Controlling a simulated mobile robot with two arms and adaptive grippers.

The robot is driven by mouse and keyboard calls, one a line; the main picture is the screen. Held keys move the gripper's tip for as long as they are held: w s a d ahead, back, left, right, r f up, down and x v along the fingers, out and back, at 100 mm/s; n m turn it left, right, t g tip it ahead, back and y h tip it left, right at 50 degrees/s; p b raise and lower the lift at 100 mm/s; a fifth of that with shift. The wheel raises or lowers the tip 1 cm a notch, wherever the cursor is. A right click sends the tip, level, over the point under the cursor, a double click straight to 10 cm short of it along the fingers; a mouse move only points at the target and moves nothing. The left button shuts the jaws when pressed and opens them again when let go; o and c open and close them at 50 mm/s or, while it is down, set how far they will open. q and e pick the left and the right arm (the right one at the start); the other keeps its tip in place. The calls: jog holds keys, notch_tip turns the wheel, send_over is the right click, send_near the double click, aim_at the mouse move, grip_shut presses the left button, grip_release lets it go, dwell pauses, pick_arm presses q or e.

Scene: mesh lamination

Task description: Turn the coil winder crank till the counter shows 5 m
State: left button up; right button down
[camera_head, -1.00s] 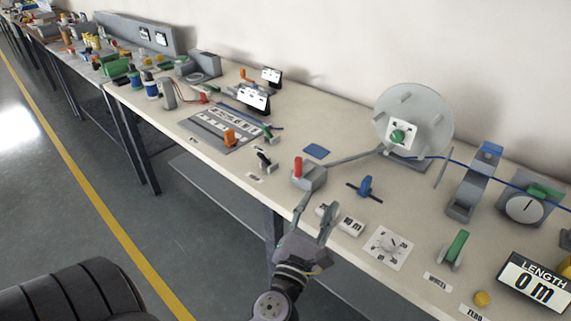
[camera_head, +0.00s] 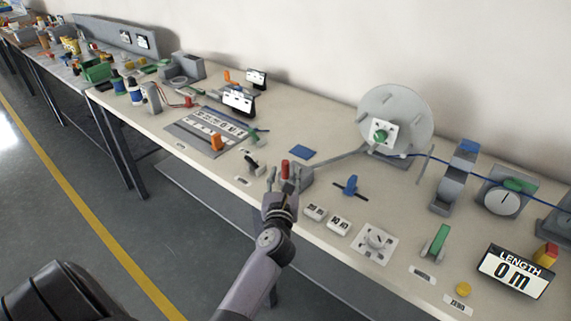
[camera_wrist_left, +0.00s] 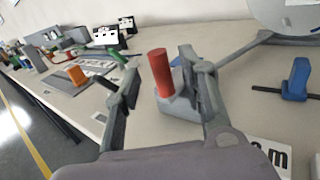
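The coil winder (camera_head: 396,120) is a pale grey disc with a green centre knob. A grey crank arm (camera_head: 338,161) runs from it to a grey block with an upright red handle (camera_head: 285,168) near the table's front edge. The handle also shows in the left wrist view (camera_wrist_left: 160,72). The length counter (camera_head: 514,273) reads 0 m. My left gripper (camera_head: 284,181) is at the handle. In the wrist view its fingers are spread either side of the red handle, with gaps visible. My right gripper is not in view.
A blue slider (camera_head: 350,185), labelled blocks (camera_head: 326,217), a dial plate (camera_head: 376,241) and a green lever (camera_head: 436,242) sit to the right of the handle. A black clip (camera_head: 251,162) and an orange-knobbed board (camera_head: 215,142) lie to its left. Blue cable runs right from the disc.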

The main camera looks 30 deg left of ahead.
aim_at(285, 169)
pick_arm(q)
jog(key=shift+x, duration=1.95)
jog(key=shift+c, duration=0.4)
grip_shut()
